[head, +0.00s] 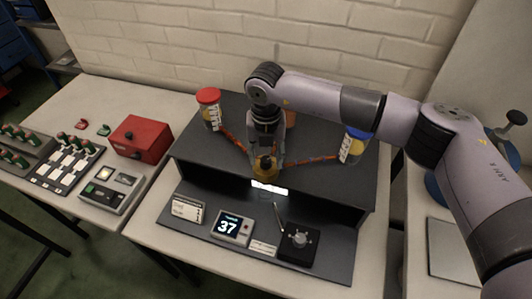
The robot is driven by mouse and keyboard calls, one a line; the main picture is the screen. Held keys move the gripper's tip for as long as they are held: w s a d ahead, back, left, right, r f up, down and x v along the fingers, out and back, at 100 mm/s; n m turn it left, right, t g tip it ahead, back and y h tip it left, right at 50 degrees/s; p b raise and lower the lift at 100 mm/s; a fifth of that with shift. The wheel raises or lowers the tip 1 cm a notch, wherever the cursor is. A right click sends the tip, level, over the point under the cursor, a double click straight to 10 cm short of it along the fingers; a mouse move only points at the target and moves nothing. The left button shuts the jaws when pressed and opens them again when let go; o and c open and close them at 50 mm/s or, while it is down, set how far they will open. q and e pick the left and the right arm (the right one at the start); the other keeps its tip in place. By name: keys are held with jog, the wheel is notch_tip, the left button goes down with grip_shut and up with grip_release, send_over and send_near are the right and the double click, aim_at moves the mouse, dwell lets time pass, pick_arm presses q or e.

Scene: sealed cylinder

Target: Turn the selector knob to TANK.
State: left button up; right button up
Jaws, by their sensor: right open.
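A yellow knob-like part (264,164) sits near the front of the dark raised bench (200,150), where the orange hoses meet. It may be the selector knob; its pointer and markings are too small to read. My right gripper (266,160) points down over it, open, with a finger to each side. I cannot tell whether the fingers touch it. A round silver dial (299,239) on a black block stands on the lower shelf. My left gripper is not in view.
A red-capped jar (210,112) and a blue-capped jar (353,147) flank my gripper, each beside a hose. A red box (141,140) and switch panels (68,163) are at left.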

grip_shut()
dwell(0.6)
jog(key=shift+f+n+b, duration=0.15)
jog(key=shift+n+b, duration=0.15)
jog(key=shift+b, duration=0.5)
jog(key=n+b, duration=0.7)
jog(key=b, duration=0.3)
jog(key=shift+d+n+b, duration=0.1)
jog(key=shift+n+b, duration=1.35)
jog(key=shift+n, duration=0.55)
jog(key=shift+r, duration=0.2)
